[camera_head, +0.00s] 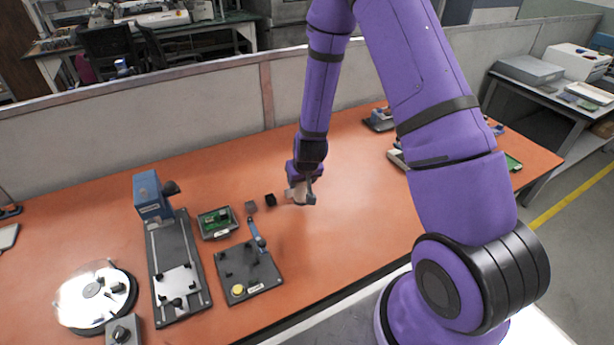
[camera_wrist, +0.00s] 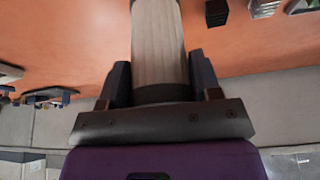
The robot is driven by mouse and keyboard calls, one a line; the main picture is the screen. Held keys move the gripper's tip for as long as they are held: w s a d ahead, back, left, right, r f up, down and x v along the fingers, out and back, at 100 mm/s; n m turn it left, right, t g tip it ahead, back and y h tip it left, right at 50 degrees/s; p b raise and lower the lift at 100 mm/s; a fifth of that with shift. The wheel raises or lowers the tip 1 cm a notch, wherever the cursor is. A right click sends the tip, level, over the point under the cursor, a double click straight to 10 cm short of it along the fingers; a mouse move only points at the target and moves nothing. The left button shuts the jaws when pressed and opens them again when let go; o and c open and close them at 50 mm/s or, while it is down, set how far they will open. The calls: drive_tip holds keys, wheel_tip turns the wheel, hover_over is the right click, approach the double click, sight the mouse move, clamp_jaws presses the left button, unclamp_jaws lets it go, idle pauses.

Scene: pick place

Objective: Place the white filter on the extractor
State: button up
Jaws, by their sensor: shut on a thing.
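My gripper (camera_head: 302,186) is above the orange table, right of the small dark blocks. In the wrist view my gripper (camera_wrist: 160,80) is shut on a whitish, ribbed cylinder, the white filter (camera_wrist: 158,40), with one dark finger on each side. The filter's far end is cut off by the top of the wrist view. In the head view the filter (camera_head: 298,194) is small and partly hidden by my gripper. I cannot tell which device is the extractor.
On the orange table (camera_head: 350,200), left of my gripper, are a black block (camera_head: 270,200), a grey block (camera_head: 251,207), a green circuit board (camera_head: 217,222), a black fixture (camera_head: 248,270), a blue-headed stand (camera_head: 152,194) and a round turntable (camera_head: 95,296). A grey partition (camera_head: 200,107) runs behind.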

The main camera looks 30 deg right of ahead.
drive_tip(key=shift+w+d+f, duration=2.05)
drive_tip(key=shift+w+d, duration=0.25)
drive_tip(key=shift+f, duration=0.15)
drive_tip(key=o, duration=1)
drive_tip(key=shift+c, duration=0.2)
